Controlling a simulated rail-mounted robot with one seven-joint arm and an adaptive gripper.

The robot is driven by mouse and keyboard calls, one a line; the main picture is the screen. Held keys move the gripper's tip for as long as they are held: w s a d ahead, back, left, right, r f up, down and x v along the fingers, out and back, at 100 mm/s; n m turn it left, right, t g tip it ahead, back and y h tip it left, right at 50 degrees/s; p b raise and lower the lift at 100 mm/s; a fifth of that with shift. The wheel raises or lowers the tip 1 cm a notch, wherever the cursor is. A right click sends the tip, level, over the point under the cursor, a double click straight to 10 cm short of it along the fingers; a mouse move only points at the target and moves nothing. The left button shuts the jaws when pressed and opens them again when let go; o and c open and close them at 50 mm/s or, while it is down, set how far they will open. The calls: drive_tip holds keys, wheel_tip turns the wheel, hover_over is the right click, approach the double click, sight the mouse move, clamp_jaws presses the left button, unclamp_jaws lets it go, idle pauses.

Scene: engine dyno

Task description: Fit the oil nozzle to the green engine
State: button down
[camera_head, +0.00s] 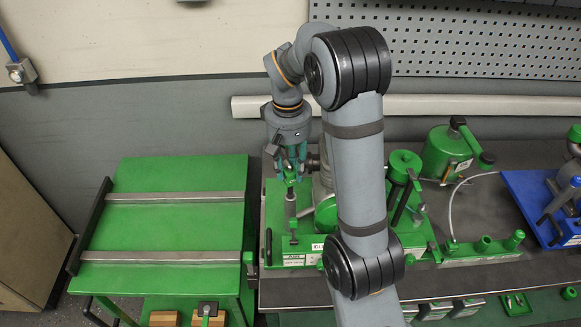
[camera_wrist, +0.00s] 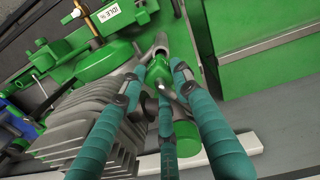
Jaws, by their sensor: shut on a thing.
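My gripper (camera_head: 291,172) points down above the left part of the green engine's base. Its teal fingers also show in the wrist view (camera_wrist: 160,82), closed around a green piece with a grey metal tube, which looks like the oil nozzle (camera_wrist: 158,71). In the head view, a grey tube (camera_head: 291,207) runs down below the fingers. I cannot tell whether it touches the engine. The green engine has grey cooling fins (camera_wrist: 75,125) and a green base plate (camera_head: 296,259). My arm hides much of it in the head view.
A green bench (camera_head: 175,222) with two grey rails stands on the left. A green can (camera_head: 447,152), a thin hose and a blue-based unit (camera_head: 540,205) are on the right. A pegboard (camera_head: 480,40) and a pale wall ledge (camera_head: 440,105) lie behind.

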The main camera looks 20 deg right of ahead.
sight(291, 182)
drive_tip(key=shift+f, duration=0.1)
drive_tip(key=shift+f+b, duration=0.55)
drive_tip(key=shift+b, duration=0.1)
drive_tip(key=shift+f, duration=0.15)
drive_tip(key=shift+f+b, duration=0.75)
drive_tip(key=shift+b, duration=0.05)
drive_tip(key=shift+f, duration=0.15)
idle(0.4)
drive_tip(key=shift+f+b, duration=1.05)
drive_tip(key=shift+b, duration=0.05)
drive_tip(key=c, duration=1.2)
unclamp_jaws()
drive_tip(key=shift+o, duration=1.1)
